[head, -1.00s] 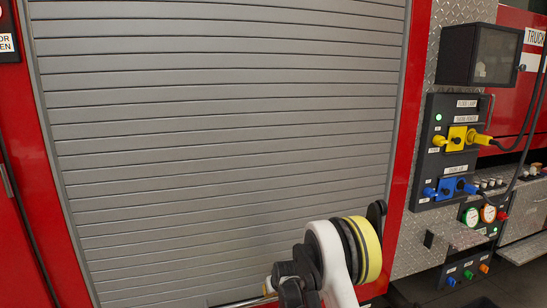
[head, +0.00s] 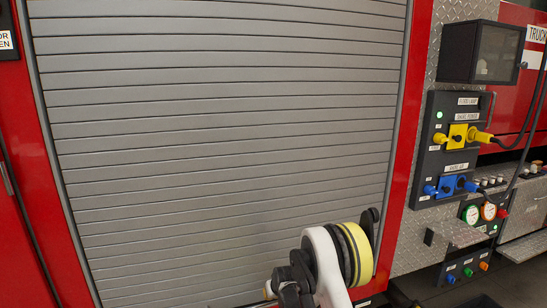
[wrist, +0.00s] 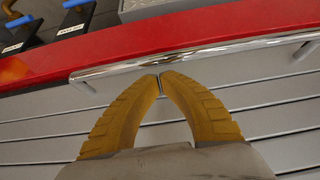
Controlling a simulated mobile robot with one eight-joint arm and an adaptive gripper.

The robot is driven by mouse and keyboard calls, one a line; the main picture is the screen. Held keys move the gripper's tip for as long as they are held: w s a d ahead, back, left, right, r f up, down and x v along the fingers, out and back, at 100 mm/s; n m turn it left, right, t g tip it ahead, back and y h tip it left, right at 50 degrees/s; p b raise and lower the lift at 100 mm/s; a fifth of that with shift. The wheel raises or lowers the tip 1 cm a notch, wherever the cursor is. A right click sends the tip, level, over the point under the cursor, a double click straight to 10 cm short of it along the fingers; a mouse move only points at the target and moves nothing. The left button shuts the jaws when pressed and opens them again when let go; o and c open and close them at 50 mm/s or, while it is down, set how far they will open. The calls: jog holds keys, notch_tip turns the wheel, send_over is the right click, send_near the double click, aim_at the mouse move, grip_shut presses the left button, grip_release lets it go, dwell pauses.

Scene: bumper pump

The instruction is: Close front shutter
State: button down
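The front shutter (head: 220,130) is a grey slatted roll-up panel in a red frame. It fills the opening as far down as the head view reaches. In the wrist view, its slats (wrist: 50,128) lie behind my gripper, with a chrome bar (wrist: 225,52) running along its edge. My gripper (wrist: 160,78) has two yellow ribbed fingers with their tips together, right by the bar. No part of the bar shows between the fingers. Whether the tips touch the bar is unclear. The head view does not show the fingers; my arm is at its bottom edge.
A red ledge (wrist: 180,35) runs just beyond the bar. Right of the shutter are a panel with yellow and blue plugs (head: 458,138), a dark box (head: 482,52), gauges (head: 488,212) and hanging cables. A lower box with coloured knobs (head: 468,270) stands below.

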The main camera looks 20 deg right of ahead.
notch_tip(320, 180, up, 4)
jog(key=shift+r+p, duration=0.15)
jog(key=shift+p, duration=0.75)
jog(key=w+a+r+p+v, duration=0.1)
jog(key=a+p+v, duration=0.2)
jog(key=v, duration=3.1)
jog(key=s+a+r, duration=0.1)
jog(key=s+r, duration=0.1)
jog(key=s, duration=0.9)
jog(key=s+a+r, duration=0.1)
jog(key=s+r, duration=0.1)
jog(key=s, duration=1)
jog(key=shift+s, duration=0.15)
